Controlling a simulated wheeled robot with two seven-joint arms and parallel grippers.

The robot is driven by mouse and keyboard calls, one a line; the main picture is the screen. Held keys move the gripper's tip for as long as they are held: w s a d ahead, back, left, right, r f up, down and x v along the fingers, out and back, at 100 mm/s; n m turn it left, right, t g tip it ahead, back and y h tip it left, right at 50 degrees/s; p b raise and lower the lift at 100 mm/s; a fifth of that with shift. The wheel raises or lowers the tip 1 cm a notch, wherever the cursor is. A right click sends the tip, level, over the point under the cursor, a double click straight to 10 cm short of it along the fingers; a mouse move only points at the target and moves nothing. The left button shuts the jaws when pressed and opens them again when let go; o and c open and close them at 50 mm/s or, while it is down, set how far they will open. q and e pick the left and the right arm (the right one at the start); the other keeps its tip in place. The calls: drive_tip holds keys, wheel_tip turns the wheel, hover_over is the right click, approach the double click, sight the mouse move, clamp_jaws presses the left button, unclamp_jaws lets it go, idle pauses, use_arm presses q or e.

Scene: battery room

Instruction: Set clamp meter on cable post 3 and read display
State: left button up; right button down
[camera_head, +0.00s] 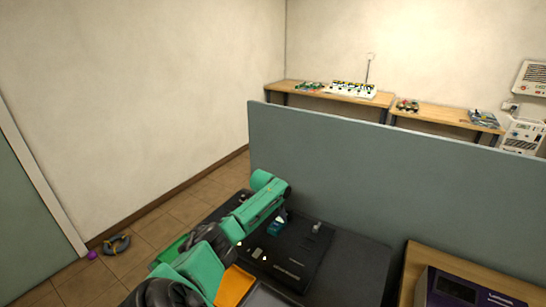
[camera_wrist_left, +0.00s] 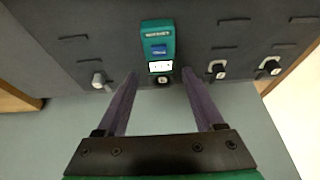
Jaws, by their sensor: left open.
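The teal clamp meter (camera_wrist_left: 158,42) with a blue button area and a small white display lies on the dark panel (camera_wrist_left: 120,25). A post (camera_wrist_left: 163,80) shows at its lower end; I cannot tell if the meter's jaw is around it. Other grey posts stand at the left (camera_wrist_left: 98,80) and right (camera_wrist_left: 217,70). The display text is too small to read. My left gripper (camera_wrist_left: 160,73) is open, its two fingers apart on either side of the meter's lower end, without visible grip. In the head view the meter (camera_head: 277,228) is partly hidden by my left arm. My right gripper is out of view.
A grey partition (camera_head: 340,170) stands behind the panel. A wooden table (camera_head: 405,285) with a purple device (camera_head: 460,290) is at the right. Benches (camera_head: 450,115) with electronics line the back wall. A grey ring-shaped object (camera_head: 117,245) lies on the floor at left.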

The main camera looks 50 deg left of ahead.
use_arm(q)
drive_tip(key=p+v, duration=0.1)
drive_tip(key=v, duration=0.2)
drive_tip(key=shift+a+p, duration=0.1)
drive_tip(key=shift+p, duration=0.25)
drive_tip(key=shift+s+r, duration=0.15)
drive_tip(key=shift+r, duration=0.05)
drive_tip(key=shift+v, duration=0.9)
